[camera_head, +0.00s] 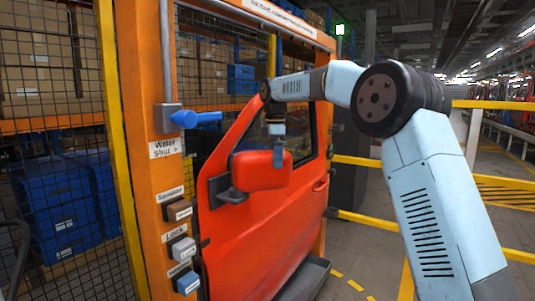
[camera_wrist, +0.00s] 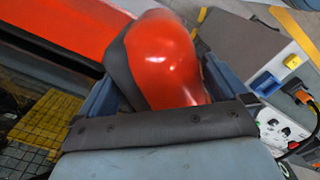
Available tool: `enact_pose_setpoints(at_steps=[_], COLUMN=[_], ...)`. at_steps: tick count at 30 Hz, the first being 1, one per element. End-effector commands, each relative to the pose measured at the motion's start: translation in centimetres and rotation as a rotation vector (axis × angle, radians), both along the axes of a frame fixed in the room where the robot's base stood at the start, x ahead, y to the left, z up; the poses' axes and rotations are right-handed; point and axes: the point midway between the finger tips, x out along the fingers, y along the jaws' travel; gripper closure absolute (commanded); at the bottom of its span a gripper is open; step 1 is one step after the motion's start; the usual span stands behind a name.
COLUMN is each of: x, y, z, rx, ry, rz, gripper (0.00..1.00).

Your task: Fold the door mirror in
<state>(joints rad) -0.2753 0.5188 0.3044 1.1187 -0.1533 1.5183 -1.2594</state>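The red door mirror (camera_head: 262,170) sits on a dark bracket (camera_head: 226,190) at the front of the red door (camera_head: 262,235), and its housing stands out from the door. My gripper (camera_head: 278,155) points down at the mirror from above, and one finger shows against the housing. In the wrist view the red mirror housing (camera_wrist: 165,65) with its dark edge lies between the two spread blue fingers of my gripper (camera_wrist: 162,88). The fingers look open around it. Whether either finger touches the housing cannot be told.
An orange post (camera_head: 150,200) on the left carries a blue-handled valve (camera_head: 190,119) and several labelled switches (camera_head: 182,249). A dark tray (camera_head: 305,278) lies below the door. Yellow rails (camera_head: 375,163) stand at the right. The wrist view shows a control box (camera_wrist: 285,95).

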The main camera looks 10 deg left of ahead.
Motion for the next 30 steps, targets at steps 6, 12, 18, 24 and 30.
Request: enact_pose_setpoints(at_steps=[6, 12, 18, 24, 30], x=[0.0, 0.1, 0.1, 0.2, 0.2], y=[0.2, 0.2, 0.1, 0.0, 0.0], z=[1.6, 5.3, 8.8, 11.5, 13.1], rx=[0.003, 0.004, 0.004, 0.003, 0.001], ry=[0.000, -0.003, -0.002, -0.003, -0.004], rz=[0.002, 0.002, 0.001, 0.000, -0.001], gripper=[0.00, 0.00, 0.00, 0.00, 0.00])
